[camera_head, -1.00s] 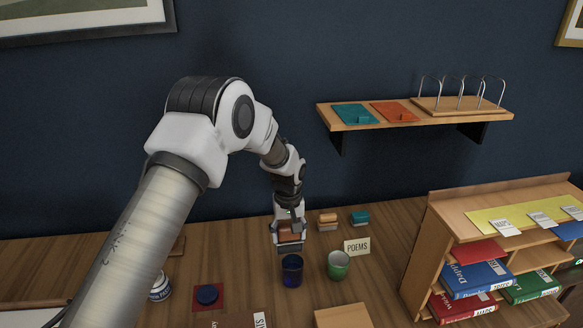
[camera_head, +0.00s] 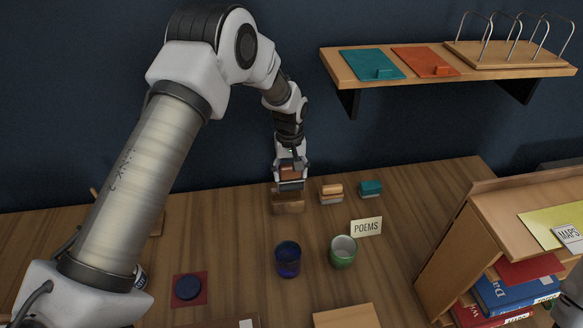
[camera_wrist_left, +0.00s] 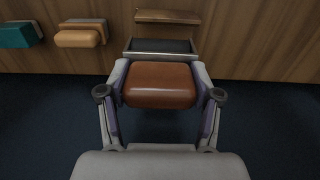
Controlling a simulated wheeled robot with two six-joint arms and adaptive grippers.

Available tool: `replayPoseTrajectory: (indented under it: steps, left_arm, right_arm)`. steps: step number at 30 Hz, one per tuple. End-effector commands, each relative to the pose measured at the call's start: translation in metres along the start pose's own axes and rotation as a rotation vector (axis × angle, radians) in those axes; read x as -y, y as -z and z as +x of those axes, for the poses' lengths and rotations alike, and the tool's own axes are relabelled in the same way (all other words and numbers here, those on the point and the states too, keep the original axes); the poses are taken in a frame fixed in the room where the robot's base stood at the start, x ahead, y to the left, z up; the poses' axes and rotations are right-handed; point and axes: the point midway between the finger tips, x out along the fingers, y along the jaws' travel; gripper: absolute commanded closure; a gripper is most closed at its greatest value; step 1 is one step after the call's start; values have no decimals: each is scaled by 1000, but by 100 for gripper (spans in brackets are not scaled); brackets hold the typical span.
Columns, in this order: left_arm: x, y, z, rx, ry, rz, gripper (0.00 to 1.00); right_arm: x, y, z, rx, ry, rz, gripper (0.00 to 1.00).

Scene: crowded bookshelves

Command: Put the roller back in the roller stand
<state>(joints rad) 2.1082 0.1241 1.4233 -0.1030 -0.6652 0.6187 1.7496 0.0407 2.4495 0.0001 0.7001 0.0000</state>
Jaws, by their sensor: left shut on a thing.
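My left gripper (camera_head: 290,172) is shut on the roller, a small block with a rounded brown top (camera_head: 289,172) and a dark grey underside. In the left wrist view the brown top (camera_wrist_left: 159,86) sits between the fingers (camera_wrist_left: 160,95), with the dark part beyond it. A low wooden block (camera_head: 288,203), seemingly the roller stand, is on the desk just below the roller; it also shows in the left wrist view (camera_wrist_left: 168,17). The roller appears slightly above it; contact is hard to tell. My right gripper is not in view.
An orange-topped block (camera_head: 331,193) and a teal block (camera_head: 370,188) stand close to the right. A blue cup (camera_head: 288,260), a green cup (camera_head: 343,252) and a POEMS card (camera_head: 367,227) are in front. A wall shelf (camera_head: 450,78) hangs at upper right.

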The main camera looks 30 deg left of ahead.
Motion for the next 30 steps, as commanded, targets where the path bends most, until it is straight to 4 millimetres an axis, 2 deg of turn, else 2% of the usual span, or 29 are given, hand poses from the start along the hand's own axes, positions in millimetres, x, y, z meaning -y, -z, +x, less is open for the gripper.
replayPoseTrajectory:
  steps: [2, 15, 30]
  left_arm:
    - [0, 0, 15, 0, 0, -1, 80]
    - [1, -1, 60, 0, 0, 0, 80]
    - [1, -1, 64, 0, -1, -1, 80]
  right_arm:
    - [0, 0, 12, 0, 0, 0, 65]
    - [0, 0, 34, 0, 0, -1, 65]
    - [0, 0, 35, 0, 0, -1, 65]
